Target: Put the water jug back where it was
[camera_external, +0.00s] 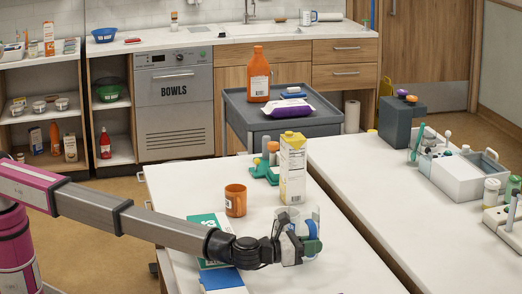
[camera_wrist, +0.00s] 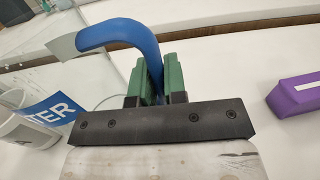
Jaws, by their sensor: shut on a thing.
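The water jug (camera_external: 317,222) is clear, with a blue handle that shows in the wrist view (camera_wrist: 122,32). Part of its clear wall shows there, and a blue label ending in "TER" (camera_wrist: 48,113) appears on the left. My gripper (camera_external: 303,246) is at the jug over the near white table (camera_external: 265,262). In the wrist view my gripper's green pads (camera_wrist: 155,80) are shut on the blue handle. My gripper hides part of the jug in the outside view. I cannot tell whether the jug's base touches the table.
A tall carton (camera_external: 292,170) stands behind the jug, and an orange mug (camera_external: 235,200) stands to its left. Teal-and-white papers (camera_external: 203,224) lie under my arm. A purple object (camera_wrist: 295,95) lies right in the wrist view. Table surface right of the jug is bare.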

